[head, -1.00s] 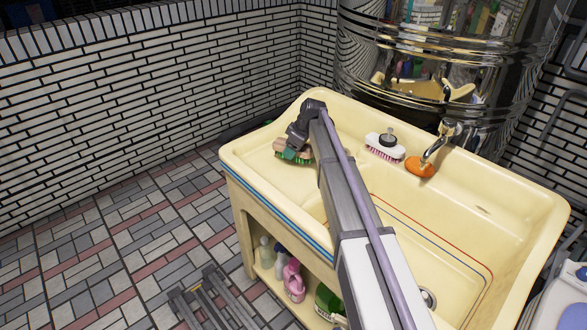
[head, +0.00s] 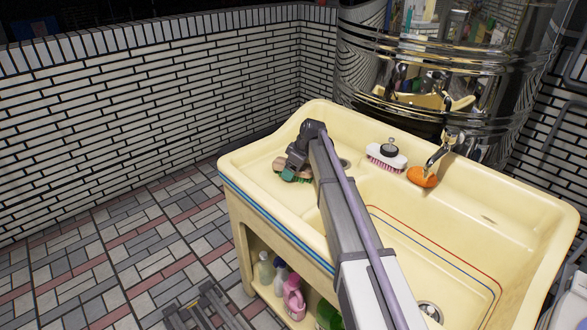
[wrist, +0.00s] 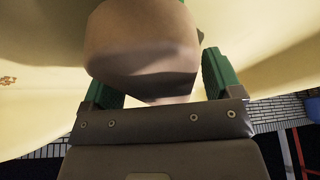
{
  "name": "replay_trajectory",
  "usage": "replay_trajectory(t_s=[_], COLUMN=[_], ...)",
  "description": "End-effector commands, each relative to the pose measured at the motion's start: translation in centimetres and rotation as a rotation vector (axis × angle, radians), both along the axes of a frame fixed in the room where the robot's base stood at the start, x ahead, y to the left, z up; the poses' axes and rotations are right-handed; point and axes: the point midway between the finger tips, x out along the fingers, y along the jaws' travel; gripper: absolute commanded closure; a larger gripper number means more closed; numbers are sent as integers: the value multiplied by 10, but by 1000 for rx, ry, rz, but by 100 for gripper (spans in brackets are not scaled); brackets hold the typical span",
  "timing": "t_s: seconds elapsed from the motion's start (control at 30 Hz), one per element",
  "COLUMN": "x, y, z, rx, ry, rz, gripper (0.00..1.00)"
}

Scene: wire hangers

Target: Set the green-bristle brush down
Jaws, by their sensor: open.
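The green-bristle brush (head: 280,165) has a brown wooden body. In the head view it rests on the left shelf of the cream sink (head: 262,152), with its green bristles low against the surface and partly hidden by my gripper. My gripper (head: 289,174) is right over the brush, its fingers low beside it. In the wrist view the brush's wooden body (wrist: 143,40) fills the space between the two green fingers of my gripper (wrist: 158,70). The fingers are open around it; any contact is hard to tell.
A white brush with pink bristles (head: 386,156) and an orange item (head: 421,177) lie along the sink's back ledge near the tap (head: 442,150). Bottles, one pink (head: 293,297), stand under the sink. A shiny metal tank (head: 410,90) rises behind.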

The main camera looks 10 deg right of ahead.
Motion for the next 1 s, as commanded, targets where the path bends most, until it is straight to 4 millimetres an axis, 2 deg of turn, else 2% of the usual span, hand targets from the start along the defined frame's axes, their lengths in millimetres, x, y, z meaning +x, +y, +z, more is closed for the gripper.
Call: replay_trajectory(t_s=[0.17,0.27,0.37,0.6,0.7,0.8,0.93,0.97,1.0], x=[0,-1,-4,-19,-24,-27,-30,-35,-51], y=[0,-1,-5,-25,-31,-36,-37,-36,-32], z=[1,10,28,91,110,117,115,114,113], rx=[0,0,0,0,0,0,0,-1,-3], ry=[0,0,0,0,0,0,3,9,27], rz=[0,0,-1,-1,-1,-1,-3,-13,-38], gripper=[15,15,15,15,15,15,15,15,15])
